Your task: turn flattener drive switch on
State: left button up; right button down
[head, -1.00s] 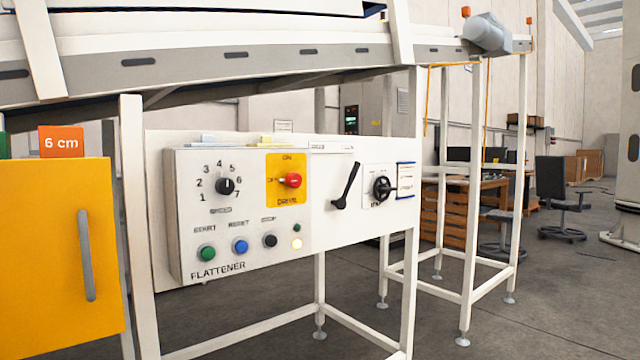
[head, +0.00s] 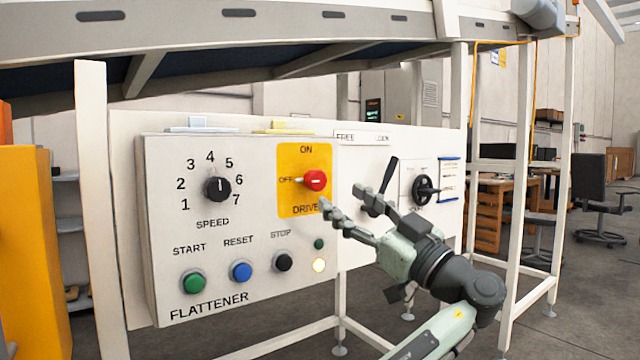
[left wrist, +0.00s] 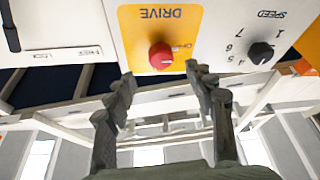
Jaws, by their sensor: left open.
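The flattener drive switch (head: 316,180) is a red knob on a yellow plate (head: 290,202) marked ON, OFF and DRIVE. Its pale pointer faces left toward OFF. The left wrist view shows the red knob (left wrist: 161,56) upside down, between and just beyond the fingertips. My left gripper (head: 341,197) is open and empty, just right of and below the knob in the head view. Its fingers also show in the left wrist view (left wrist: 160,75), apart, one on each side of the knob. I see no contact with the knob. My right gripper is not in view.
The panel also has a speed dial (head: 217,189), a green start button (head: 193,282), a blue reset button (head: 241,271) and a black stop button (head: 283,262). A lit lamp (head: 319,265) is below the switch.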

aim_at(319, 183)
pick_arm(q)
jog(key=p+x, duration=0.1)
jog(key=x, duration=0.5)
jog(key=shift+a+r+p, duration=0.1)
jog(key=shift+a+p, duration=0.1)
jog(key=shift+p, duration=0.1)
jog(key=shift+w+a+r, duration=0.1)
jog(key=shift+w+a, duration=0.15)
jog(key=shift+w, duration=0.05)
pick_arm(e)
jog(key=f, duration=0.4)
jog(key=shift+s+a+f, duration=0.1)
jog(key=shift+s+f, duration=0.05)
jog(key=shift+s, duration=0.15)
pick_arm(q)
jog(key=shift+c, duration=0.3)
jog(key=c, duration=1.1)
